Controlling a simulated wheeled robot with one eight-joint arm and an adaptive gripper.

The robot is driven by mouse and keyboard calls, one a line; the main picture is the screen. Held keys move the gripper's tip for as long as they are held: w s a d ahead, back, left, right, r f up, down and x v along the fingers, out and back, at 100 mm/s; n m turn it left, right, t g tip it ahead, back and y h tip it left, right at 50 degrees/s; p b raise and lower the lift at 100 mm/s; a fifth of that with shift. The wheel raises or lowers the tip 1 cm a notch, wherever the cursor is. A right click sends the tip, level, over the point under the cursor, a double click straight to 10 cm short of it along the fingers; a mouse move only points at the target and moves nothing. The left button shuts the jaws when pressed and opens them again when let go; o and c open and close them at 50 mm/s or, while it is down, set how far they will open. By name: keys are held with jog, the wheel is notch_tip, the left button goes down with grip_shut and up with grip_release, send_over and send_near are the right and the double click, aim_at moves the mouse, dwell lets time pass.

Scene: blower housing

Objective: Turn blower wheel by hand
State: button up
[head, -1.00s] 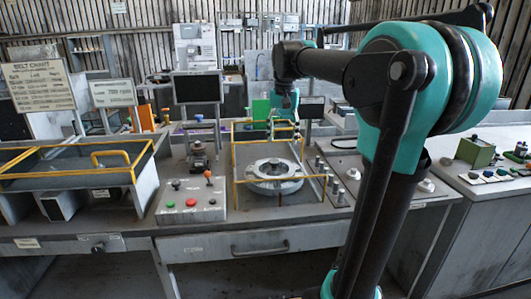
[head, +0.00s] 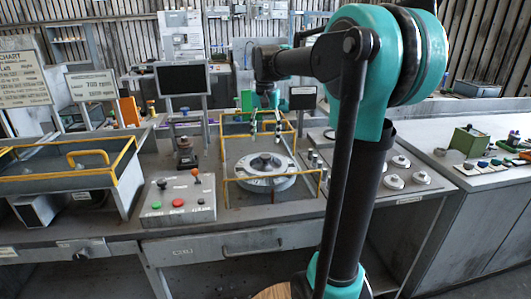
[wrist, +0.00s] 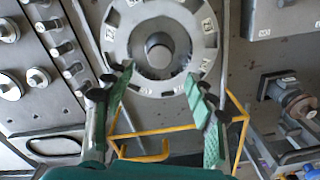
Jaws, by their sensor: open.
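The blower wheel (head: 265,171) is a round grey ring with a raised dark hub, lying flat on the bench inside a yellow-railed frame. In the wrist view the wheel (wrist: 117,48) fills the top middle, with dark slots and small labels around its rim and the hub at its centre. My gripper (head: 265,121) is above the back of the frame in the head view. In the wrist view my gripper (wrist: 160,85) has its two green-padded fingers spread apart with nothing between them. The fingertips appear near the rim's lower edge; whether they touch it cannot be told.
Yellow rails (head: 274,181) surround the wheel. A control box (head: 180,197) with buttons and a lever stands left of it. A plate with several round knobs (head: 393,181) is on the right. A monitor (head: 182,79) stands behind. A yellow-edged tray (head: 70,172) is at the left.

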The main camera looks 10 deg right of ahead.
aim_at(266, 155)
notch_tip(266, 155, down, 7)
jog(key=shift+r, duration=0.1)
jog(key=shift+c, duration=0.4)
grip_shut()
